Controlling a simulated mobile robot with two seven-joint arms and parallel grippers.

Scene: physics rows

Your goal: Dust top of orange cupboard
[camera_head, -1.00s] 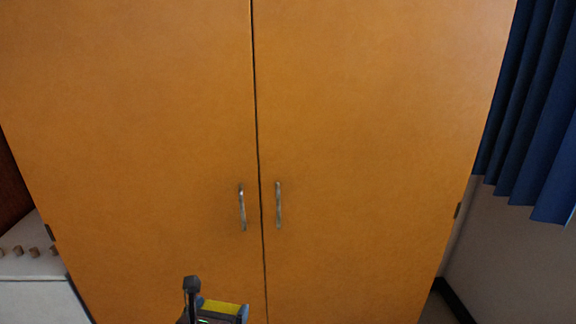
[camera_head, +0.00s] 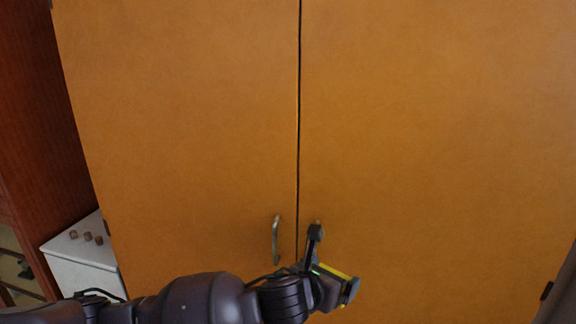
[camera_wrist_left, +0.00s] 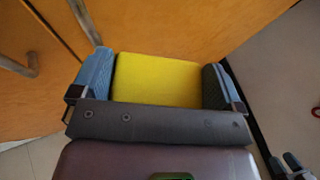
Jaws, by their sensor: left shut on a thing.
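The orange cupboard (camera_head: 190,120) fills most of the head view, with both doors shut. Its top is out of view. The left door handle (camera_head: 276,240) shows; the right one is mostly hidden behind my left gripper. My left gripper (camera_head: 338,287) is low in front of the doors, just right of the seam. In the left wrist view its blue-grey fingers (camera_wrist_left: 157,85) are shut on a yellow block-like duster (camera_wrist_left: 157,78). The cupboard front (camera_wrist_left: 200,25) lies beyond the duster; I cannot tell whether they touch. My right gripper is not clearly shown.
A white low unit (camera_head: 85,262) with several small brown pieces (camera_head: 87,237) on top stands left of the cupboard. A dark red-brown wooden piece (camera_head: 40,120) rises at the far left. A blue-grey part (camera_wrist_left: 291,162), possibly my right gripper, shows at the wrist view's lower right.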

